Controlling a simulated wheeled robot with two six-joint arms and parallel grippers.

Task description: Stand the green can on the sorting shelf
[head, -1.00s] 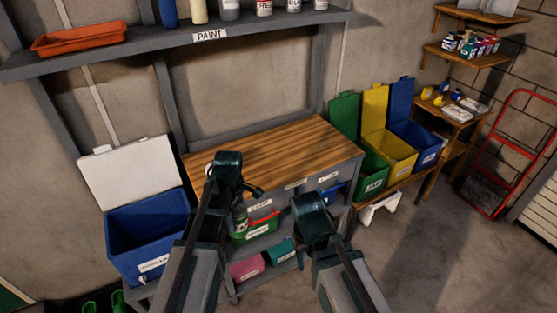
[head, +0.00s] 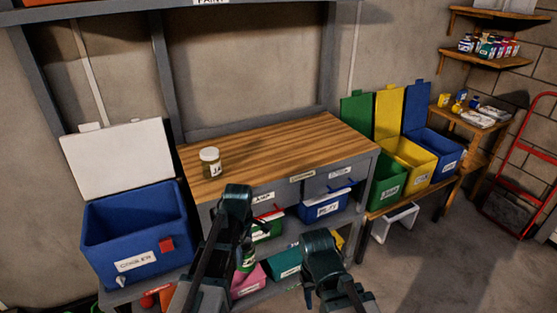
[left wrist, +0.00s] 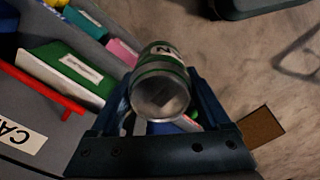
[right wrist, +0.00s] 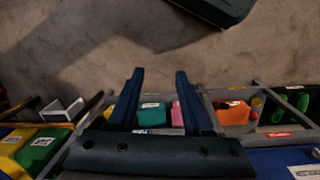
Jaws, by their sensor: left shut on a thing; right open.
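My left gripper (head: 246,238) is shut on a green can (left wrist: 160,84), held in front of the workbench. The can has a silver end and a white label, and shows only partly in the head view (head: 247,261). My right gripper (head: 322,275) is to its right; in the right wrist view its fingers (right wrist: 160,100) are apart and empty. I cannot tell which shelf is the sorting shelf: a shelf labelled PAINT (head: 130,9) is cut off at the top, and wall shelves (head: 485,57) are at the upper right.
The wooden workbench (head: 270,150) holds one jar (head: 209,162). Coloured bins sit beneath it. A blue cooler (head: 135,230) with its lid up is on the left. Green, yellow and blue lidded bins (head: 410,160) and a red hand truck (head: 520,150) are on the right. Floor is open at lower right.

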